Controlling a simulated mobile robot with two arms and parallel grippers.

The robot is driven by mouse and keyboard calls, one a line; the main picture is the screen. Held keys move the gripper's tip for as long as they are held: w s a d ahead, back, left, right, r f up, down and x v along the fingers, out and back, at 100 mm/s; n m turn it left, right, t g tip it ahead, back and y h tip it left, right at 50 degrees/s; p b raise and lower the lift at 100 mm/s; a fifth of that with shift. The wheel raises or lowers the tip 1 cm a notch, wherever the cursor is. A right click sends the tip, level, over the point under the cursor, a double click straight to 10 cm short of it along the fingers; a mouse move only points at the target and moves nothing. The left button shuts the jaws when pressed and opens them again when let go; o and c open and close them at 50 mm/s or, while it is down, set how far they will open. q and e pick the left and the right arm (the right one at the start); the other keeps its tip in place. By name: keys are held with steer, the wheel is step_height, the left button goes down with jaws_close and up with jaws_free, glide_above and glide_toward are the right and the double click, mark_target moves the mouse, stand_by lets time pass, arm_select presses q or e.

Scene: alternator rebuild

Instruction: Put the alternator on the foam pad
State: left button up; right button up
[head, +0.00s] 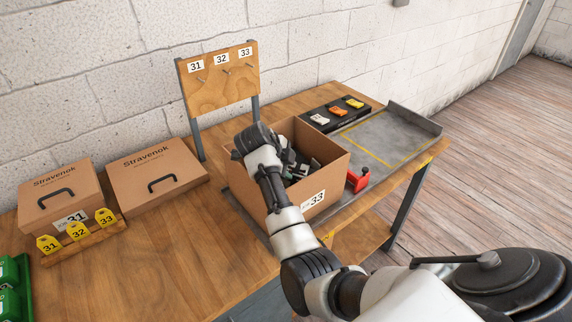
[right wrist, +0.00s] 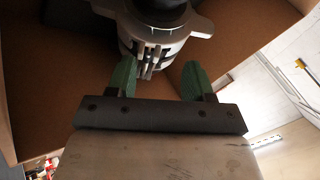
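The alternator (right wrist: 172,32), a silvery metal body with a black round part, is inside the open cardboard box marked 33 (head: 328,178). My right gripper (right wrist: 162,78) reaches down into this box. In the right wrist view its two green fingers are apart, with the alternator just beyond the fingertips and roughly centred between them. I cannot tell whether they touch it. In the head view my right arm and the box walls hide most of the alternator. I cannot make out a foam pad for certain. My left gripper is not in view.
A grey metal tray (head: 405,123) with a yellow outline lies clear right of the box. A black holder (head: 323,128) with coloured pieces and a red clamp-like tool (head: 357,179) are nearby. Two closed Stravenok boxes and yellow number tags stand left.

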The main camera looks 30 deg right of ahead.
steer(key=shift+d+r, duration=0.1)
steer(key=shift+r, duration=0.2)
steer(key=shift+a+r, duration=0.2)
steer(key=b+v, duration=0.2)
steer(key=v, duration=0.9)
steer(key=shift+a, duration=0.15)
steer(key=shift+r, duration=0.1)
stand_by(0.7)
